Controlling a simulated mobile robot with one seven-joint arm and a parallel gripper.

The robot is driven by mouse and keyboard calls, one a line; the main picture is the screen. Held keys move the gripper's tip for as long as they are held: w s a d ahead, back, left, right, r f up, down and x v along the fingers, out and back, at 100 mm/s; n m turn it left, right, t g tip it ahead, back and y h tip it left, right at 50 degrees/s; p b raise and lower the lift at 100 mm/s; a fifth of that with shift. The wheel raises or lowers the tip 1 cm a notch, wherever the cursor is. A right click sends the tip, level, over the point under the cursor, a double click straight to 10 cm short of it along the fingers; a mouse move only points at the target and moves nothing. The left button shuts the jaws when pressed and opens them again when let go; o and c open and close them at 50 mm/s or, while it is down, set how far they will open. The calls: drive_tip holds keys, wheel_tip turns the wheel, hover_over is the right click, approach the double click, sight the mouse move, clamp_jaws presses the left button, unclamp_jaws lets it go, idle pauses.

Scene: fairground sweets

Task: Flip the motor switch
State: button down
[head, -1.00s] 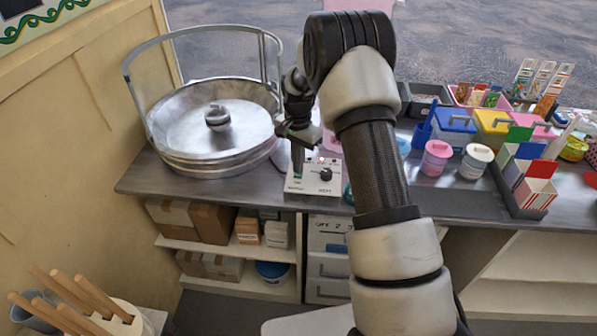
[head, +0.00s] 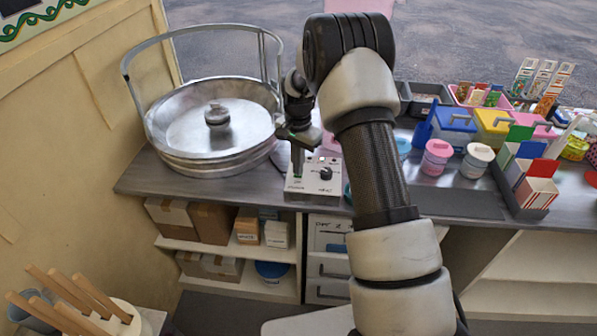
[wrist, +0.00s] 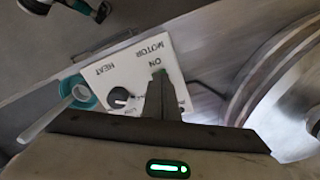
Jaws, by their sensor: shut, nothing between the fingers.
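The white control box (head: 328,187) sits on the counter's front edge, with a black knob (head: 326,173) on its top. In the wrist view the box (wrist: 130,62) shows the words MOTOR, HEAT and ON. A bit of the green motor switch (wrist: 158,72) shows beside ON at my fingertips; the rest is hidden by the fingers. My gripper (head: 297,172) is shut and empty, pointing down over the left part of the box. In the wrist view the closed fingers (wrist: 161,92) reach to the switch; I cannot tell whether they touch it.
A large metal floss pan (head: 185,140) with a hoop rail stands left of the box. Pink and white tubs (head: 437,158), coloured bins (head: 455,122) and striped cartons (head: 537,190) stand to the right.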

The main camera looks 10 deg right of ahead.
drive_tip(key=shift+f, duration=0.35)
drive_tip(key=shift+r, duration=0.1)
drive_tip(key=shift+r+p, duration=1.6)
drive_tip(key=shift+r, duration=1.8)
drive_tip(key=s+r+n+t, duration=0.1)
drive_tip(key=s+r, duration=0.3)
drive_tip(key=r, duration=0.3)
drive_tip(key=s+r+n+t, duration=0.1)
drive_tip(key=s+r+n, duration=0.1)
drive_tip(key=s+r, duration=0.35)
drive_tip(key=s+r+n, duration=0.1)
drive_tip(key=s+r, duration=0.1)
drive_tip(key=r, duration=0.6)
drive_tip(key=s+r+n+t, duration=0.1)
drive_tip(key=s+r+n, duration=0.1)
drive_tip(key=s, duration=0.9)
drive_tip(key=s+r+n+t, duration=0.2)
drive_tip(key=s+r+n, duration=0.1)
drive_tip(key=s, duration=0.8)
drive_tip(key=shift+s+r+n+t, duration=0.2)
drive_tip(key=shift+r+n+t, duration=0.05)
drive_tip(key=shift+n+t, duration=0.05)
